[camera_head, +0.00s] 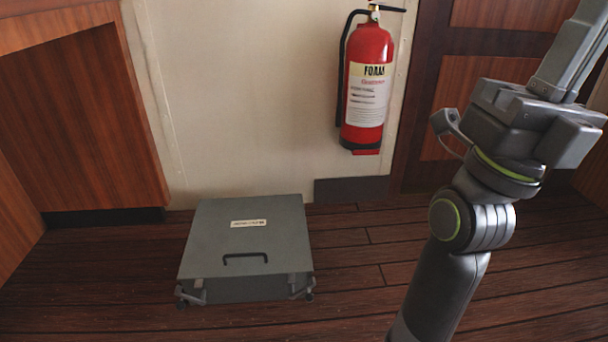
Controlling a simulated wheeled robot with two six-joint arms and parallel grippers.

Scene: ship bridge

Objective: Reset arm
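My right arm rises from the bottom edge at the right of the head view, bent at a grey joint with a green ring. Its gripper (574,52) points up toward the top right corner. Its far end runs up to the picture's edge, so I cannot tell whether it is open or shut. No held thing shows. My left gripper and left arm are not in view.
A grey case (250,236) with a black handle and front latches lies closed on the dark plank floor (345,280). A red fire extinguisher (367,85) hangs on the pale wall (240,90). Wooden panelling stands at left and right. Floor between case and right arm is clear.

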